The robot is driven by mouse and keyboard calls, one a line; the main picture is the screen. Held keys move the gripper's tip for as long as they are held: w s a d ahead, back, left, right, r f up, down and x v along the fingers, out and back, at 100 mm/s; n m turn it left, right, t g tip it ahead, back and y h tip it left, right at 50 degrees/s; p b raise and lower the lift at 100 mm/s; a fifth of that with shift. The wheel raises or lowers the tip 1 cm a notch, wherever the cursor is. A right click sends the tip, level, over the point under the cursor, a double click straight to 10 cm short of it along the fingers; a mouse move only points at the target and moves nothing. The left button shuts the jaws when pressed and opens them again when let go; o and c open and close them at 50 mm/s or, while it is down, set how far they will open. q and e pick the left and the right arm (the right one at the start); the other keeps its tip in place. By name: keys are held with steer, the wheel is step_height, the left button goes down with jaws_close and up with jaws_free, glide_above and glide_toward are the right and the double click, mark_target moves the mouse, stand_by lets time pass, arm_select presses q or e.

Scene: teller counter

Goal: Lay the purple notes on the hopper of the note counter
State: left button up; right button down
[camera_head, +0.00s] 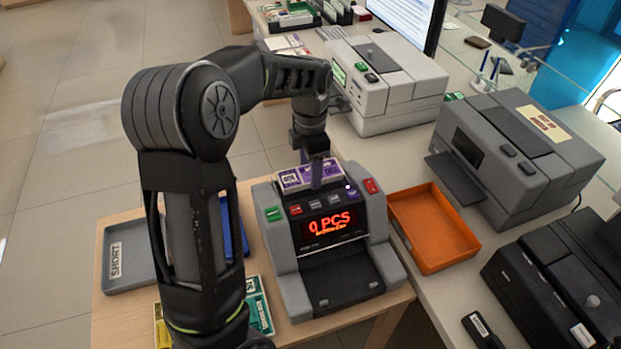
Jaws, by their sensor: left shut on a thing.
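The purple notes (293,179) are a small banded bundle at the top of the note counter (288,247). My left gripper (318,180) reaches down from above and is shut on the purple notes. They are at the hopper at the back of the counter; I cannot tell whether they rest on it or are held just above. The counter's red display reads 0 PCS. Its front slot and the coloured buttons are clear. My right gripper is not in view.
An orange tray (432,229) sits right of the counter, empty. A grey tray (122,275) marked SHORT and green notes (258,305) lie at left, partly behind my arm. Grey machines (515,155) and a black device (560,290) stand at right.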

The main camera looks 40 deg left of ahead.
arm_select(q)
steer(key=shift+f, duration=1.85)
steer(key=shift+f, duration=0.15)
steer(key=o, duration=1.4)
steer(key=shift+o, duration=0.2)
step_height(320, 180, up, 12)
steer(key=shift+r+b, duration=0.2)
steer(key=shift+b, duration=0.25)
